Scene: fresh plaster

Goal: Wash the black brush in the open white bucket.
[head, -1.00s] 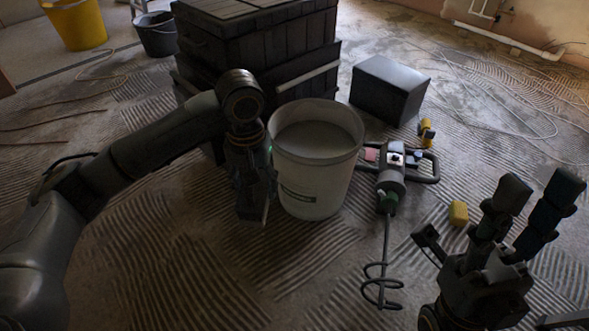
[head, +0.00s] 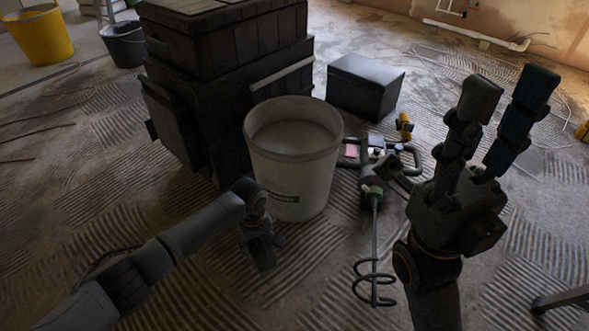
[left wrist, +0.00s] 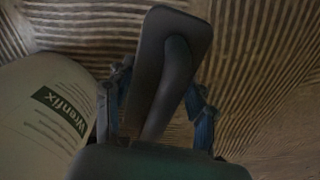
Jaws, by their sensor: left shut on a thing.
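The open white bucket (head: 290,180) stands on the floor at mid-picture in the head view, with pale grey liquid inside below its rim. Its side with the green "Wrenfix" label also shows at the left of the left wrist view (left wrist: 40,115). My left gripper (head: 262,252) is low in front of the bucket, outside it. In the left wrist view its fingers are shut on the black brush (left wrist: 178,50), a dark flat piece with a curved handle. In the head view the brush is hard to make out. My right gripper (head: 465,135) is open and empty, raised at the right.
A dark crate stack (head: 230,70) stands behind the bucket. A black box (head: 365,88) is behind right. A mixer (head: 375,185) with a spiral paddle lies right of the bucket. A yellow bucket (head: 40,38) and a dark bucket (head: 122,45) stand far left.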

